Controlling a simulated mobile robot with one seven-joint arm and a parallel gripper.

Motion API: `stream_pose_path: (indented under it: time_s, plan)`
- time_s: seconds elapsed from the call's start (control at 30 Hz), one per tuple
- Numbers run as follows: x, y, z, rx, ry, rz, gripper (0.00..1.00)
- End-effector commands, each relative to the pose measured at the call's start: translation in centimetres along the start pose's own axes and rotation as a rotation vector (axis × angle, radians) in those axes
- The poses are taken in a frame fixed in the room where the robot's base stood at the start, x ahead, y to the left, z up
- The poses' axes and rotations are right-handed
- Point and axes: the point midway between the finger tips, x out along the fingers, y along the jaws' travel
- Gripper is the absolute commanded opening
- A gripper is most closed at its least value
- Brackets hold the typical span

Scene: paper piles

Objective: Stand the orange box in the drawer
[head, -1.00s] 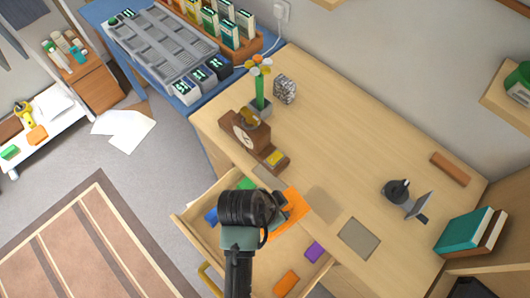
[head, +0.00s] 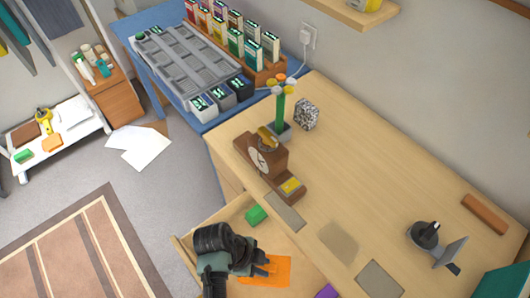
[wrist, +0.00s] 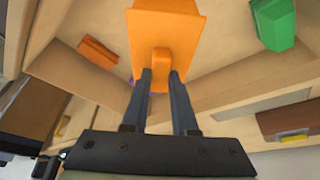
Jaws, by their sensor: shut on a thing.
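My gripper (wrist: 161,80) is shut on a small orange grip that stands out from the orange box (wrist: 165,22). In the head view the orange box (head: 268,270) shows beside my gripper (head: 252,262), over the open drawer (head: 184,256). My gripper hides part of it. I cannot tell whether the box touches the drawer floor. In the wrist view a green block (wrist: 272,24) lies in the drawer to the right, and a smaller orange block (wrist: 97,50) lies to the left. The green block (head: 256,214) also shows in the head view.
The desk (head: 360,180) stands beside the drawer. A brown clock (head: 262,155) and a flower vase (head: 282,128) are on its left end. A purple thing (head: 326,291) shows at the head view's lower edge. Bare drawer floor lies around the green block.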

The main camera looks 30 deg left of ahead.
Motion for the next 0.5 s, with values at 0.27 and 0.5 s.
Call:
stream_pose_path:
  time_s: [0.27, 0.5]
  plan:
    - [2.9, -0.1, 1.2, -0.001, 0.0, -0.001, 0.0]
    - [5.0, -0.1, 2.0, 0.0, 0.0, -0.002, 0.0]
